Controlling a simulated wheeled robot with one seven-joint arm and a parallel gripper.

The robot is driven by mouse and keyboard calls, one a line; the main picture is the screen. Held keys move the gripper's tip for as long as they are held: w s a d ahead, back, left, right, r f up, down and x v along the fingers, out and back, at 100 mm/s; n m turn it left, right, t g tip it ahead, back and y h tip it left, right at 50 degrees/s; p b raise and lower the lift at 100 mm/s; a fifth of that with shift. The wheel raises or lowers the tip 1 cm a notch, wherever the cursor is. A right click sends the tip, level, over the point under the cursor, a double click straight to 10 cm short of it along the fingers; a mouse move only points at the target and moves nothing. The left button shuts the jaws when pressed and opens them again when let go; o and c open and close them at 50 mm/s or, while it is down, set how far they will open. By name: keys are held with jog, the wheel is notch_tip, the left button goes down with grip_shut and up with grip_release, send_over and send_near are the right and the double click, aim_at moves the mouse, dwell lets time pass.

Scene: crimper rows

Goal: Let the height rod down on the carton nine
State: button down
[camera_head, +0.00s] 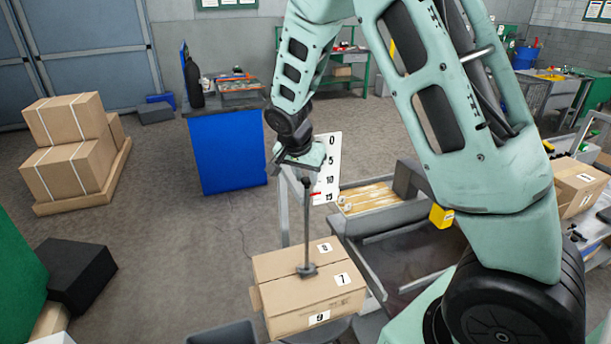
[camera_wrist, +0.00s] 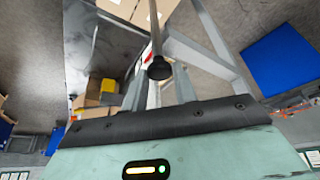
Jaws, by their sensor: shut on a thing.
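My gripper (camera_head: 305,176) is shut on the upper end of the dark height rod (camera_head: 306,226), which hangs upright. The rod's wide foot (camera_head: 307,270) is at the top of a brown carton (camera_head: 290,295); I cannot tell whether it touches or hovers just above. The carton's front carries the label 9 (camera_head: 319,317); labels 7 and 8 are on top. A white scale board (camera_head: 328,165) marked 0 to 15 stands behind the rod, with a red mark near the lower numbers. In the wrist view the rod (camera_wrist: 155,30) ends in a black knob between my fingers (camera_wrist: 160,92).
A grey metal frame (camera_head: 372,275) stands right of the carton. Strapped cartons (camera_head: 70,150) are stacked at the left, and a blue-sided bench (camera_head: 228,150) stands behind. Another labelled carton (camera_head: 577,185) sits at the far right.

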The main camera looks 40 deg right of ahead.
jog(key=shift+f, duration=0.15)
jog(key=c, duration=1.1)
grip_release()
jog(key=b+v, duration=0.3)
jog(key=v, duration=1.4)
jog(key=shift+a+b, duration=0.2)
jog(key=shift+b, duration=0.15)
